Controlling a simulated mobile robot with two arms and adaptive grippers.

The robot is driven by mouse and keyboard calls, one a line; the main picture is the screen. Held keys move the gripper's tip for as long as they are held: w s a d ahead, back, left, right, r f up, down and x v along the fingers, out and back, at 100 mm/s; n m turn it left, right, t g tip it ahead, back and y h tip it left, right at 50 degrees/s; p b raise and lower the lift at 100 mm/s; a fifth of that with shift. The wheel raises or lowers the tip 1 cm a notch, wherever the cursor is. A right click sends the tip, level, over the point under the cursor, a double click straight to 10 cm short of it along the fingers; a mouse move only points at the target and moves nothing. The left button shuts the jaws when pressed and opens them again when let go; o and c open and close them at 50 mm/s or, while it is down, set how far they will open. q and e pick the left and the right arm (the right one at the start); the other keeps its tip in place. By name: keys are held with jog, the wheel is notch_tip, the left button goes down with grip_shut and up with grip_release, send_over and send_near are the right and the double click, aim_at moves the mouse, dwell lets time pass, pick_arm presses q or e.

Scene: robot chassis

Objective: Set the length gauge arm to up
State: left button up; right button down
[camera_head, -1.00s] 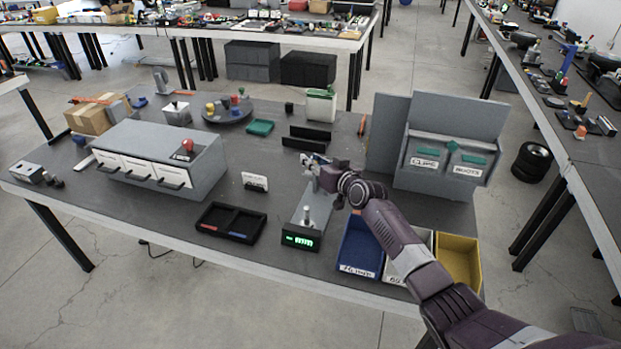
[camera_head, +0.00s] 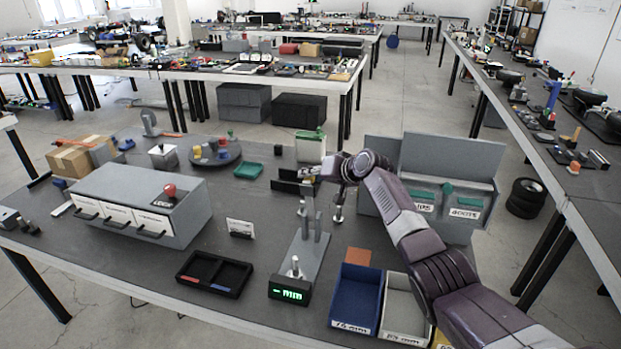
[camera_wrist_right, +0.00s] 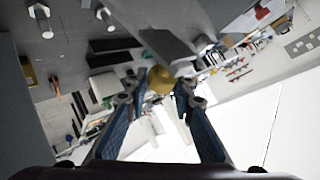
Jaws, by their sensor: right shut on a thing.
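The length gauge (camera_head: 312,255) stands near the table's front, with a grey base, a lit green display (camera_head: 290,291) reading "- mm", a silver stud near the front and upright grey posts behind. My right gripper (camera_head: 322,172) is behind and above these posts. In the right wrist view its two blue-padded fingers close at their tips around a small brass-coloured knob (camera_wrist_right: 160,78); a grey bar lies just beyond it. Whether the knob belongs to the gauge arm is hard to tell, as the head view shows the fingertips too small. My left gripper is out of view.
Blue (camera_head: 356,300) and grey (camera_head: 403,305) bins stand right of the gauge, and a black tray (camera_head: 214,274) stands left. A silver bolt-like piece (camera_head: 338,212) is below my gripper. A grey cabinet (camera_head: 440,170) is close on the right.

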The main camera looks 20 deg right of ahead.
jog(key=shift+d, duration=0.1)
jog(key=c, duration=2.1)
grip_release()
jog(key=o, duration=0.4)
jog(key=shift+w+f, duration=0.15)
jog(key=shift+f, duration=0.05)
jog(key=shift+o, duration=0.2)
jog(key=shift+r, duration=0.15)
jog(key=v, duration=1.2)
